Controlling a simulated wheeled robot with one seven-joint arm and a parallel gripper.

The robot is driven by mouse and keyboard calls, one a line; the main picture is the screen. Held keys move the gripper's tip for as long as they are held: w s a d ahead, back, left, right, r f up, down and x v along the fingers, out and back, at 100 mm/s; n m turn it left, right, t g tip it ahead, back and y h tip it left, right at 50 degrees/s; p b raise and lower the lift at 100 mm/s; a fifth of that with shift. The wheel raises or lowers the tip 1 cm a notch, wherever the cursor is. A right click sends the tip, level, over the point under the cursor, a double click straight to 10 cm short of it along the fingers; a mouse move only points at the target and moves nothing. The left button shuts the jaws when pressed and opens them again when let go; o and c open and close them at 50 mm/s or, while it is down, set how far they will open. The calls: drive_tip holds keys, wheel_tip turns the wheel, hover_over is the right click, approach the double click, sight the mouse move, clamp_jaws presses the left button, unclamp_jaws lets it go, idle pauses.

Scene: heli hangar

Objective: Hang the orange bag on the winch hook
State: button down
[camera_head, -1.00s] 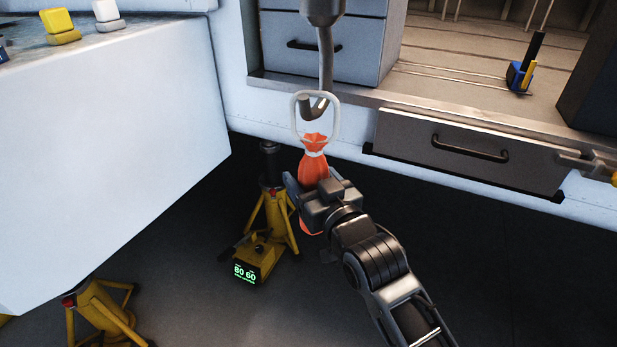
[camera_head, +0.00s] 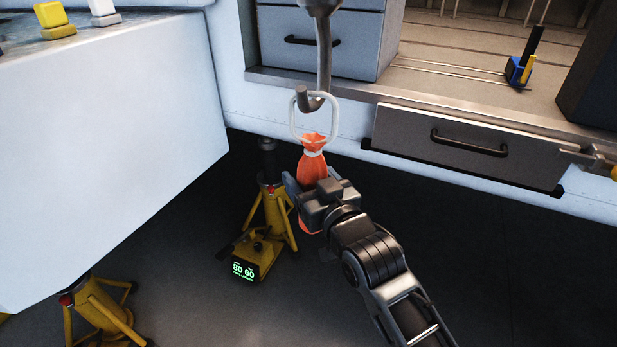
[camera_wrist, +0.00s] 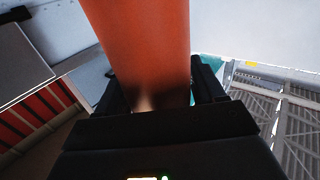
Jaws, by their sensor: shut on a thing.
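The orange bag (camera_head: 313,168) is tied near its top and hangs upright below a pale ring-shaped loop (camera_head: 293,128). My gripper (camera_head: 307,190) is shut around the bag's body from the right and hides part of it. The grey winch hook (camera_head: 322,62) comes down from the top of the head view. Its curved end overlaps the upper part of the loop's opening. I cannot tell whether it passes through the loop or only lies in line with it. In the wrist view the bag (camera_wrist: 145,45) fills the space between the dark fingers.
A drawer (camera_head: 400,135) and a grey cabinet (camera_head: 330,50) stand behind the hook. Yellow jack stands (camera_head: 276,215) and a yellow device with a lit display (camera_head: 245,268) are below. A white-sided bench (camera_head: 100,150) is at left. Dark floor is open at lower right.

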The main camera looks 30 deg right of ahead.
drive_tip(key=shift+c, duration=2.2)
unclamp_jaws()
drive_tip(key=shift+r, duration=0.15)
drive_tip(key=o, duration=0.4)
drive_tip(key=shift+f, duration=0.3)
drive_tip(key=s+a+f+g+y, duration=0.1)
drive_tip(key=s+f, duration=0.1)
drive_tip(key=s, duration=1.1)
drive_tip(key=s+a+f, duration=0.1)
drive_tip(key=s+f, duration=0.1)
drive_tip(key=s, duration=1.1)
drive_tip(key=s+r+g+p, duration=0.2)
drive_tip(key=s+r, duration=0.2)
drive_tip(key=s, duration=1.3)
drive_tip(key=shift+s+a+r+n, duration=0.15)
drive_tip(key=shift+a+r+n, duration=0.05)
drive_tip(key=shift+a+n, duration=0.25)
